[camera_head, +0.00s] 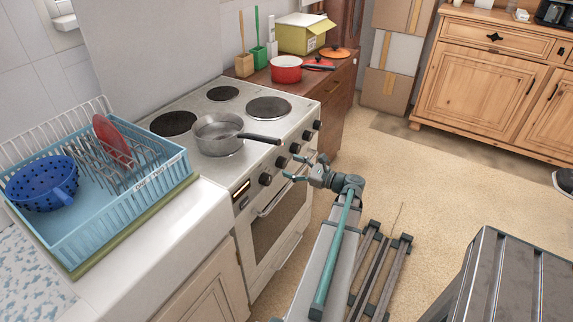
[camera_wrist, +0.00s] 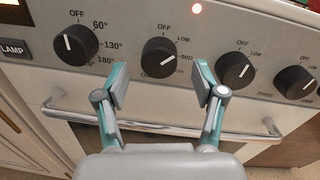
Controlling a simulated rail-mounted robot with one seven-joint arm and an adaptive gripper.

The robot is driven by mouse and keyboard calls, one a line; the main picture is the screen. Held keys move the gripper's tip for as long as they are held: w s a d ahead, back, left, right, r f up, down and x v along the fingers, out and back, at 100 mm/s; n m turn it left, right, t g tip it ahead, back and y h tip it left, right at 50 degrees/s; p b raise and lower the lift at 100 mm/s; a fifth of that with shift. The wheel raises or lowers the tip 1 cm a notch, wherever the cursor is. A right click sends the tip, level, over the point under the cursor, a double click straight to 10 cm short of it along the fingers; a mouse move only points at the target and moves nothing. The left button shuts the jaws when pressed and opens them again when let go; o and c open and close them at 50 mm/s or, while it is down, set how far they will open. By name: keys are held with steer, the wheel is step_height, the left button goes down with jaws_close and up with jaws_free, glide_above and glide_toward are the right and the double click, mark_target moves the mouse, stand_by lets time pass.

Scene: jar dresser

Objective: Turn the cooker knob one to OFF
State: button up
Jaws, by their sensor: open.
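The cooker (camera_head: 262,150) has a row of black knobs on its pale front panel. In the wrist view, one black knob (camera_wrist: 159,57) lies ahead of the gap between my fingers, with OFF printed above it and LOW and MID at its right. Its white mark points right, away from OFF. My gripper (camera_wrist: 160,80) is open and empty, its two fingers apart below and either side of this knob, with no clear contact. In the head view my gripper (camera_head: 291,167) is in front of the panel.
Other knobs sit at left (camera_wrist: 75,45) and right (camera_wrist: 235,70) of this knob. The oven handle (camera_wrist: 150,128) runs below the panel. A grey pan (camera_head: 218,135) stands on the hob, its handle towards the panel. A red pot (camera_head: 286,70) is on the cabinet beyond.

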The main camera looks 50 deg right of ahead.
mark_target(282, 163)
steer(key=shift+w+a, duration=0.2)
steer(key=shift+w, duration=1.15)
steer(key=c, duration=1.1)
steer(key=shift+c, duration=0.2)
steer(key=shift+f+n+b, duration=0.1)
steer(key=shift+n+b, duration=0.25)
steer(key=shift+n, duration=0.05)
steer(key=n+b, duration=0.4)
steer(key=shift+f, duration=0.1)
steer(key=shift+a+n+b, duration=0.1)
steer(key=shift+n+b, duration=1.35)
steer(key=shift+n, duration=0.55)
steer(key=shift+r, duration=0.2)
